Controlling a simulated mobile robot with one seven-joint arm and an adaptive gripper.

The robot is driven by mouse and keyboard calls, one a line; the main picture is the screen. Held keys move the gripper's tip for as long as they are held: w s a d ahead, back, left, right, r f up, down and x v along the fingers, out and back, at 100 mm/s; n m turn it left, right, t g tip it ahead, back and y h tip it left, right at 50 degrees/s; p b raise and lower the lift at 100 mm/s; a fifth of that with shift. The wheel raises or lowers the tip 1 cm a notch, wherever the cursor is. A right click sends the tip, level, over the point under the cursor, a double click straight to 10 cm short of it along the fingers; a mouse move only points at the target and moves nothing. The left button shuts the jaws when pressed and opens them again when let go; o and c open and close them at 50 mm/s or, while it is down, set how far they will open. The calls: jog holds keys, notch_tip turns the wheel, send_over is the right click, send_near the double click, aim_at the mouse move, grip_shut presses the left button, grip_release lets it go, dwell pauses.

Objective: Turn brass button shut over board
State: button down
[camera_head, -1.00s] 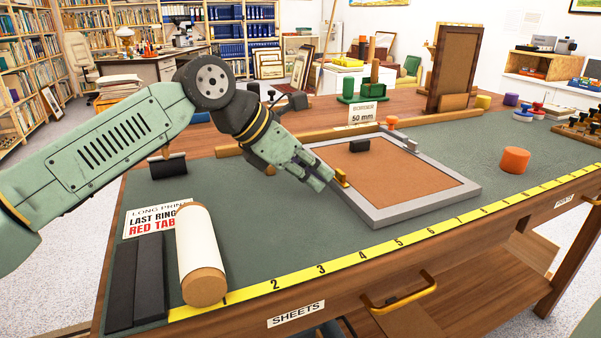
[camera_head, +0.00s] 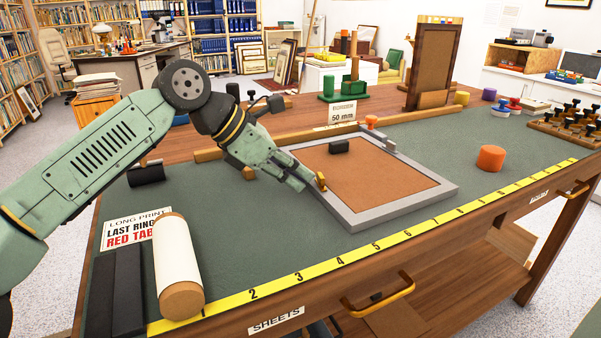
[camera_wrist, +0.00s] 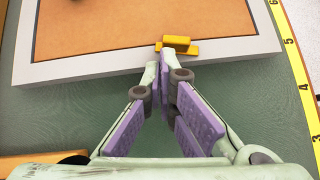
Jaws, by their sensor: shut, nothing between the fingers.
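A grey frame (camera_head: 420,205) lies flat on the green mat with a brown board (camera_head: 385,175) inside it. The brass button (camera_head: 321,182) sits on the frame's near left side. In the wrist view the brass button (camera_wrist: 178,46) is a short bar above a thin plate at the board's edge; how far it reaches over the board is hard to tell. In the wrist view the gripper tips (camera_wrist: 159,66) are close to the button; contact cannot be told.
A white roll (camera_head: 175,255) lies at the front left. A yellow ruler (camera_head: 395,240) runs along the front edge. An orange cylinder (camera_head: 491,158) stands to the right.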

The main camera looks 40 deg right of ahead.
jog(key=shift+s+a, duration=0.1)
jog(key=shift+s, duration=0.05)
jog(key=shift+s+a+b, duration=0.3)
jog(key=shift+s+a, duration=0.15)
jog(key=shift+s, duration=0.05)
dwell(0.3)
